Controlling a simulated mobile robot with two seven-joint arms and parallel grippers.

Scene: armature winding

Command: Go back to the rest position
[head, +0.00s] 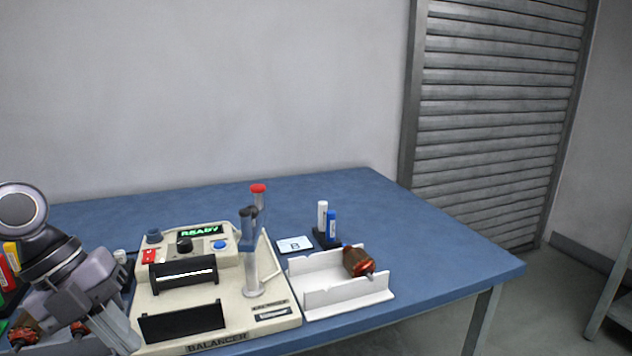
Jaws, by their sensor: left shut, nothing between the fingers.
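My left gripper (118,335) comes in at the lower left of the head view. It is shut and empty, and stands in front of the left edge of the balancer. The cream balancer (222,325) sits on the blue table (440,248), with a green READY display (199,230) and two black cradles. A copper-wound armature (358,263) rests in a white tray (335,297) to the right of the balancer. My right gripper is not in view.
A post with a red top (258,188) rises at the balancer's right side. A card marked B (295,245) and a holder with a white and a blue marker (331,225) stand behind the tray. Bins with armatures (22,338) are partly hidden at left. The table's right side is clear.

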